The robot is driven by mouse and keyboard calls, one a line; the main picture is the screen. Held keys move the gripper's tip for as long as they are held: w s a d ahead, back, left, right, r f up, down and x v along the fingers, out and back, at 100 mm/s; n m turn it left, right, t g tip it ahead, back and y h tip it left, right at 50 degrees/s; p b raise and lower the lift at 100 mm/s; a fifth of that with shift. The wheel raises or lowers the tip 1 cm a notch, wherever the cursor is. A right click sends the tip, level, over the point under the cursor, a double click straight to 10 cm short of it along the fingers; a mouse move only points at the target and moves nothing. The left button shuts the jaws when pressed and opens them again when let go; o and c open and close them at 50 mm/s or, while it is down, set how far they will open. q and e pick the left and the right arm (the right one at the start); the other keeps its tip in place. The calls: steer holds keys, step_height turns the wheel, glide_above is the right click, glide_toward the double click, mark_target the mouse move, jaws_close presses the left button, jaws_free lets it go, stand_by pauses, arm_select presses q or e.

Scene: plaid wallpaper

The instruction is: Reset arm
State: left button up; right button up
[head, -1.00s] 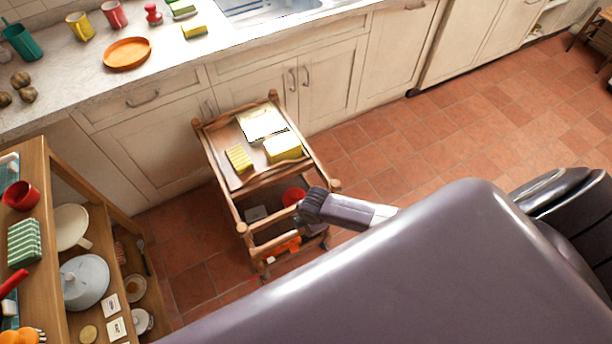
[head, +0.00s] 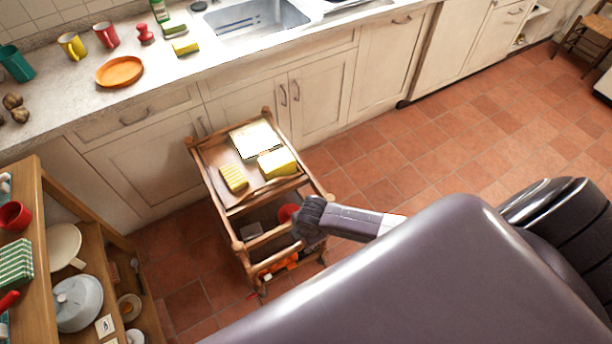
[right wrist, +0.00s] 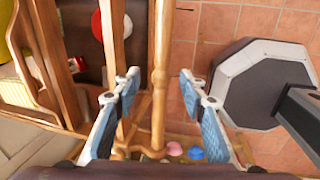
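My right gripper (right wrist: 159,76) is open in the right wrist view, with its two blue-padded fingers spread apart. A wooden post of the trolley shows between the fingers; I cannot tell how far from them it is, and nothing is gripped. In the head view a grey arm part of mine with a dark end (head: 310,219) reaches to the right side of the wooden trolley (head: 240,243). The fingers cannot be made out there. My left gripper is in neither current view.
The trolley holds yellow sponge-like blocks (head: 277,163) on top and a red round thing (head: 288,212) below. A wooden shelf (head: 42,200) with dishes stands at left. The counter (head: 165,75) runs along the back. Tiled floor (head: 440,150) is clear to the right.

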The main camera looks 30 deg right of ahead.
step_height(320, 180, up, 8)
steer(key=s, duration=0.1)
steer(key=shift+s+f, duration=0.15)
steer(key=shift+s, duration=0.15)
